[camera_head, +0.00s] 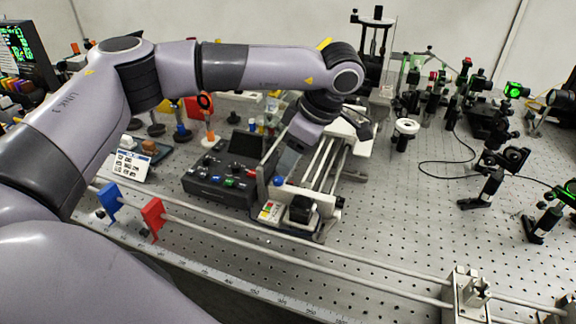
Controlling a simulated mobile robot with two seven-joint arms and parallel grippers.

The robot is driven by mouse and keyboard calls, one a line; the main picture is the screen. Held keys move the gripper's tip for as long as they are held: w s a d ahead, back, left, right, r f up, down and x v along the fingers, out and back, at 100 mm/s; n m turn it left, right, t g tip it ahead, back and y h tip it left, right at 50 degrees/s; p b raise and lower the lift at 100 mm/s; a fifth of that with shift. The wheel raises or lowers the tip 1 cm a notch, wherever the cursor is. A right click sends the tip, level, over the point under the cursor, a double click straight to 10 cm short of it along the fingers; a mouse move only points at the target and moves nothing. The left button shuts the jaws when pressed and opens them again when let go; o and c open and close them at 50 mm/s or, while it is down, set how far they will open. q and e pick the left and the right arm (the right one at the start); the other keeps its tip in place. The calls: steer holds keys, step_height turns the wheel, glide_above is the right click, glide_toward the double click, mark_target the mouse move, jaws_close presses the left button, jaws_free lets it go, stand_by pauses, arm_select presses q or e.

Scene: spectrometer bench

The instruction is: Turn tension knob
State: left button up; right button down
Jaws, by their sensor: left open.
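My left gripper (283,170) reaches down over the white railed device in the middle of the bench and is open. Its fingertips are small in the picture and partly merge with the device behind them. A small blue knob (278,181) shows right by the fingertips, at the device's left side; I cannot tell whether they touch it. The railed device (318,165) has pale parallel rods and a black block (301,210) at its near end. Which part is the tension knob is not clear from this view. My right gripper is not in view.
A black control box (222,180) with coloured buttons stands left of the device. A long rail (330,270) with a red plate (153,217) and a blue plate (110,201) crosses the front. Optics on posts (490,175) stand at right. The perforated bench (420,220) is clear between them.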

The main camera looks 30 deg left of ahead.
mark_target(279, 179)
arm_select(q)
steer(key=shift+p+x, duration=0.45)
steer(key=shift+x, duration=2.2)
steer(key=shift+s, duration=0.1)
jaws_close()
